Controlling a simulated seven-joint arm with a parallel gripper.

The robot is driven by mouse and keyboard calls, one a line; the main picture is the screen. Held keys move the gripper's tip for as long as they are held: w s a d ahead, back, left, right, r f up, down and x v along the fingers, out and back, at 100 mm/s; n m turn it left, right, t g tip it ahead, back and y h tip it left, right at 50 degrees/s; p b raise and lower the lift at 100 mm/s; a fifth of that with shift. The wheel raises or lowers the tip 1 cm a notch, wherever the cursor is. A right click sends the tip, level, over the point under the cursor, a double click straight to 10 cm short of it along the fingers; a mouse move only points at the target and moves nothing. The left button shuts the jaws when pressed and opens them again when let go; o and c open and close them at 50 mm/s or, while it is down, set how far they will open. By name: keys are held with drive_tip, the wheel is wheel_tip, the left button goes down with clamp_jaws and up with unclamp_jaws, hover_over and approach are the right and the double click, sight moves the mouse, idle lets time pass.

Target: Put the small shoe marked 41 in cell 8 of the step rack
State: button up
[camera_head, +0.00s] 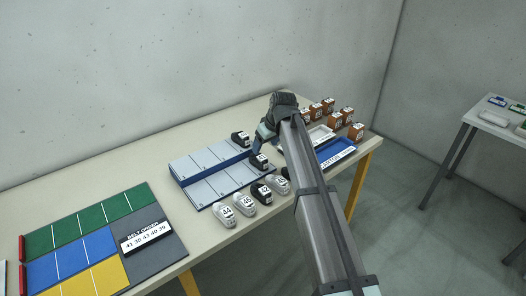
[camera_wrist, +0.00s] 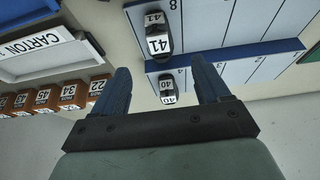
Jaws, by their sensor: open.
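My gripper (camera_wrist: 160,72) is open and empty. In the wrist view its fingers are spread to either side of the 40 shoe, with the 41 shoe beyond their tips. I cannot tell its height above the rack.
Two white shoes (camera_head: 224,212), a black shoe (camera_head: 262,192) and another white shoe (camera_head: 279,185) stand before the rack. A coloured mat (camera_head: 100,240) lies at left.

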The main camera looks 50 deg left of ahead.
drive_tip(key=shift+v, duration=1.2)
